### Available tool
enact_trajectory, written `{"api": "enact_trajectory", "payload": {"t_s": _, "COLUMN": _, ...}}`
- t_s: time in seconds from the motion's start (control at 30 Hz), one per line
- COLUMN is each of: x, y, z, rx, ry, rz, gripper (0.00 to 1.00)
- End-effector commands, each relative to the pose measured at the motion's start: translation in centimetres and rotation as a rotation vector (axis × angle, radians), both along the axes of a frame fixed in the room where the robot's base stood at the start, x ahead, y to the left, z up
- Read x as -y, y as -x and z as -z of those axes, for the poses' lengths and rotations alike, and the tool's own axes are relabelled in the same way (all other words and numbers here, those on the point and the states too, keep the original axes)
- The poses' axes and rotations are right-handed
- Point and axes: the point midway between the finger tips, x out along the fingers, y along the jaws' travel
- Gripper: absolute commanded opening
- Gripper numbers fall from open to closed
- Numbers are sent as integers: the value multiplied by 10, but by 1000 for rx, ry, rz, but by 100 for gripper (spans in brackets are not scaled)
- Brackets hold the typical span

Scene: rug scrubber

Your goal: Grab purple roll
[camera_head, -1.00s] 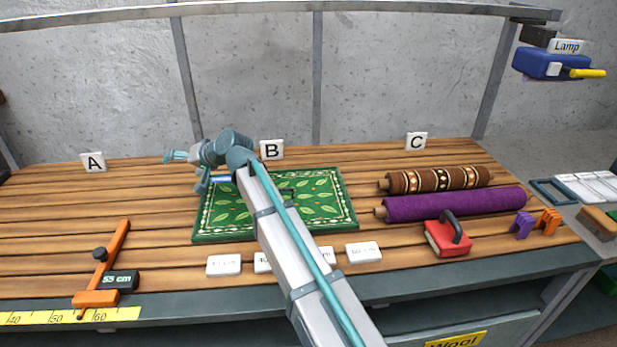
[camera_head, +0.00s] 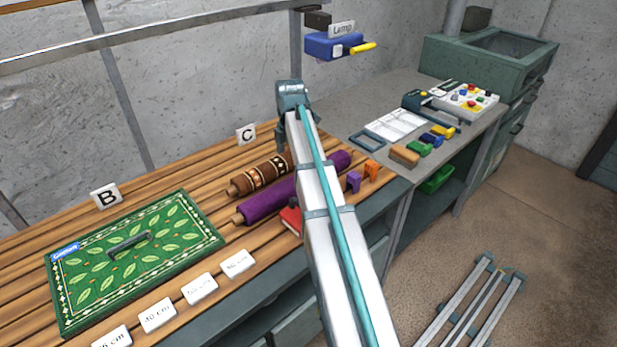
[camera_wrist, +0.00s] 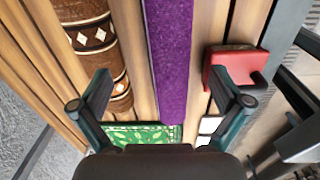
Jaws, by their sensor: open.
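The purple roll (camera_head: 268,201) lies on the slatted wooden bench, beside the brown patterned roll (camera_head: 258,175). My arm crosses in front of part of it in the head view, and its right end shows past the arm. In the wrist view the purple roll (camera_wrist: 171,60) runs lengthwise between the fingers of my gripper (camera_wrist: 168,92). The gripper is open and empty, and it appears to be above the roll. The brown roll (camera_wrist: 97,45) is to the left there. In the head view the fingers are mostly hidden behind my arm.
A red block with a dark handle (camera_wrist: 236,68) lies close right of the purple roll. Purple and orange clamps (camera_head: 354,181) stand near the roll's right end. A green patterned rug (camera_head: 180,232) lies at the left. A blue lamp (camera_head: 333,46) hangs above the bench.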

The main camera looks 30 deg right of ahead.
Motion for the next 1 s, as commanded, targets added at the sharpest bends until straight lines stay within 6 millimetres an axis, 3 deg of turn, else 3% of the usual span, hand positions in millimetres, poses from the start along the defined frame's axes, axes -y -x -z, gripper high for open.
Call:
{"api": "enact_trajectory", "payload": {"t_s": 0.17, "x": 16, "y": 11, "z": 1, "rx": -33, "ry": 14, "rz": -45, "gripper": 100}}
{"api": "enact_trajectory", "payload": {"t_s": 0.5, "x": 15, "y": 11, "z": 42, "rx": -33, "ry": 13, "rz": -46, "gripper": 100}}
{"api": "enact_trajectory", "payload": {"t_s": 0.77, "x": 16, "y": 9, "z": 58, "rx": -31, "ry": 13, "rz": -45, "gripper": 100}}
{"api": "enact_trajectory", "payload": {"t_s": 1.0, "x": 17, "y": 6, "z": 83, "rx": -31, "ry": 13, "rz": -45, "gripper": 100}}
